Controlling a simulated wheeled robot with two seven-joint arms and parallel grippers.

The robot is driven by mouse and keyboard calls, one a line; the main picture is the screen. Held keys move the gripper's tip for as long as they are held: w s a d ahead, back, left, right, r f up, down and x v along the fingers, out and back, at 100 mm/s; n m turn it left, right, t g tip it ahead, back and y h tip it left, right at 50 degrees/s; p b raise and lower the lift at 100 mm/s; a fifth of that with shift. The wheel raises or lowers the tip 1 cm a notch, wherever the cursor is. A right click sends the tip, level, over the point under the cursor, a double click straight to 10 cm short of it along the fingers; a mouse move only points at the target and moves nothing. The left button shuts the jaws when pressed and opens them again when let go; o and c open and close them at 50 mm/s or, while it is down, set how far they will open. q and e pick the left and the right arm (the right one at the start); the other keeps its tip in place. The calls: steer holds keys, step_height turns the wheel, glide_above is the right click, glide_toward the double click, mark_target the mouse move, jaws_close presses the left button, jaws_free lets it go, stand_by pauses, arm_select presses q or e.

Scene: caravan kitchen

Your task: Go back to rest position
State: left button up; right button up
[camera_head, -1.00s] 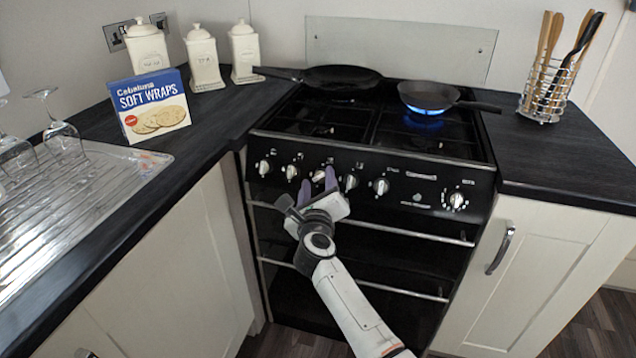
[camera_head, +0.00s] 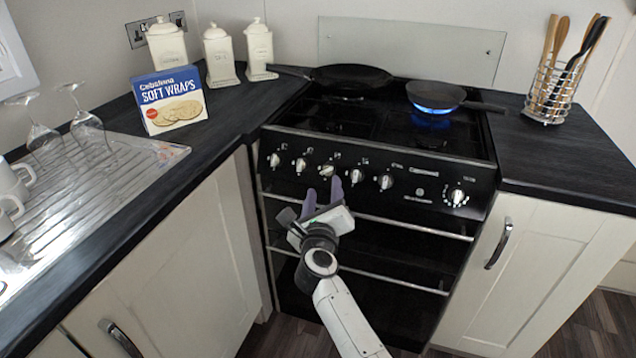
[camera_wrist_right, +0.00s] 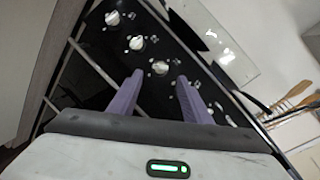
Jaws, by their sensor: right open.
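My right gripper (camera_head: 323,194) is open and empty, in front of the black cooker (camera_head: 400,158), just below its row of knobs (camera_head: 356,176). Its purple fingers also show in the right wrist view (camera_wrist_right: 154,95), spread apart with the knobs beyond them. The fingers appear clear of the knobs. A blue flame (camera_head: 436,109) burns under the smaller pan (camera_head: 436,94) at the back right of the hob. My left gripper is not in the head view.
A larger black pan (camera_head: 350,76) sits at the back left of the hob. A soft wraps box (camera_head: 170,100), canisters (camera_head: 220,55) and glasses (camera_head: 90,128) stand on the left. A utensil rack (camera_head: 550,92) stands right. Oven rails (camera_head: 400,223) cross the cooker front.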

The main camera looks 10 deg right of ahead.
steer(key=a+r+n+t+y, duration=0.3)
steer(key=a+r+n+y, duration=0.1)
steer(key=n, duration=0.2)
steer(key=s+a+f+n+g+y, duration=0.35)
steer(key=s+f+n+y, duration=0.25)
steer(key=s+f+n, duration=0.85)
steer(key=s+d+f+n+g, duration=0.2)
steer(key=s+f+n, duration=0.2)
steer(key=s, duration=0.4)
steer(key=s+d+f+n+g+h, duration=0.1)
steer(key=s+d+f+n+g, duration=0.1)
steer(key=s+f+n, duration=0.3)
steer(key=s+d+f+n+g+h, duration=0.1)
steer(key=s+d+f+n+g, duration=0.1)
steer(key=s, duration=1)
step_height(320, 180, down, 3)
steer(key=n+g, duration=0.1)
steer(key=n, duration=0.2)
steer(key=shift+d+r, duration=0.15)
steer(key=shift+n, duration=0.25)
